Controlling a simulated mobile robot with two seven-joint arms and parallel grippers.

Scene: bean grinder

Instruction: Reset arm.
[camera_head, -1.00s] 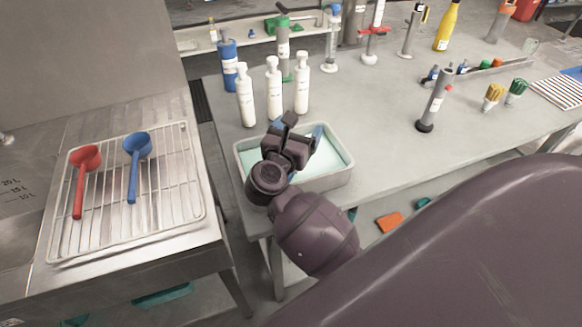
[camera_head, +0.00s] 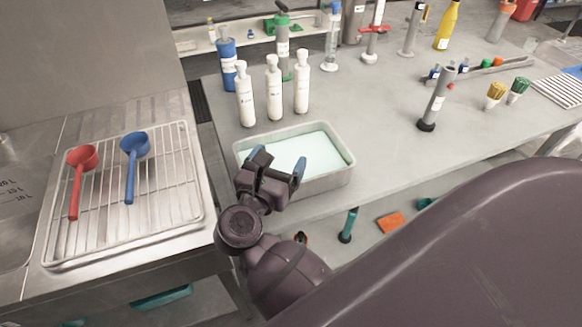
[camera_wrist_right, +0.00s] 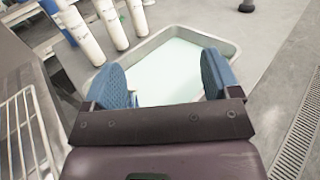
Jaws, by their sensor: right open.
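My right gripper (camera_head: 278,165) is open and empty, with blue finger pads. It is over the near left part of a grey tray (camera_head: 340,176) that holds pale green liquid or lining. In the right wrist view, the gripper (camera_wrist_right: 168,80) points at the tray (camera_wrist_right: 228,48), and nothing is between its fingers. My left gripper is not in view.
Three white bottles (camera_head: 274,90) and a blue bottle (camera_head: 227,65) stand behind the tray. A wire rack (camera_head: 165,215) at left holds a red scoop (camera_head: 76,180) and a blue scoop (camera_head: 131,165). A grey cylinder (camera_head: 437,98) stands right of the tray. The table between is clear.

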